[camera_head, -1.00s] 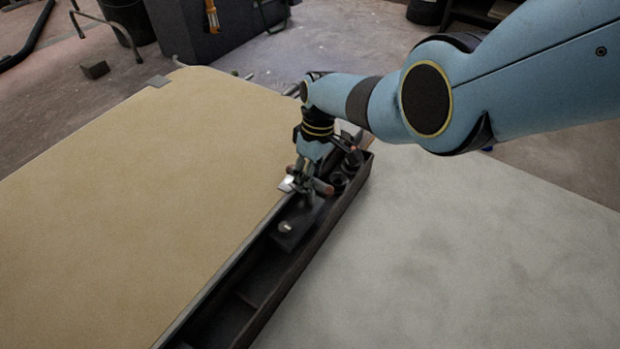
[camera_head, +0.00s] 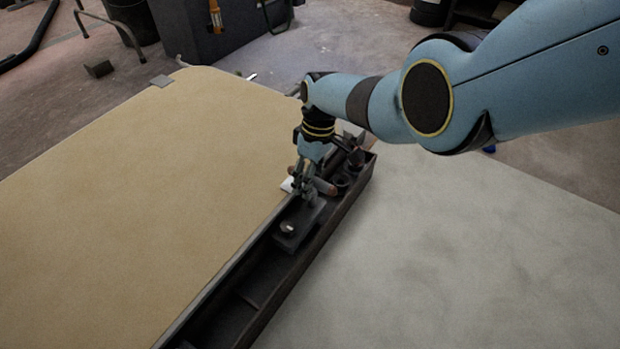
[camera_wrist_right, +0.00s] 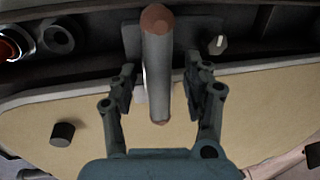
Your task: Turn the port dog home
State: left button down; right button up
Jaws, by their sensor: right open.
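A grey bar-shaped handle with brown ends, which looks like the dog (camera_wrist_right: 157,70), stands out in the right wrist view between my right gripper's fingers (camera_wrist_right: 160,85). The fingers are open, one on each side, with gaps between them and the bar. In the head view the right gripper (camera_head: 305,188) points down at the far part of a long dark trough (camera_head: 262,318). One brown end of the dog (camera_head: 325,187) shows beside the fingers; the rest is mostly hidden there. My left gripper is in neither view.
A dark plate with a pale knob (camera_head: 288,229) sits in the trough nearer me. Dark round cups (camera_head: 343,180) stand at its far end. A broad tan panel (camera_head: 140,220) lies left, and a pale grey surface (camera_head: 450,260) lies right; both are mostly clear.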

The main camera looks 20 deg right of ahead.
jog(key=shift+d, duration=0.1)
jog(key=shift+w+d+r, duration=0.1)
jog(key=shift+d+r, duration=0.05)
jog(key=shift+r, duration=0.45)
notch_tip(320, 180, up, 11)
jog(key=w+d, duration=0.1)
jog(key=shift+d+f, duration=0.2)
jog(key=shift+d, duration=0.05)
jog(key=shift+w+f, duration=0.1)
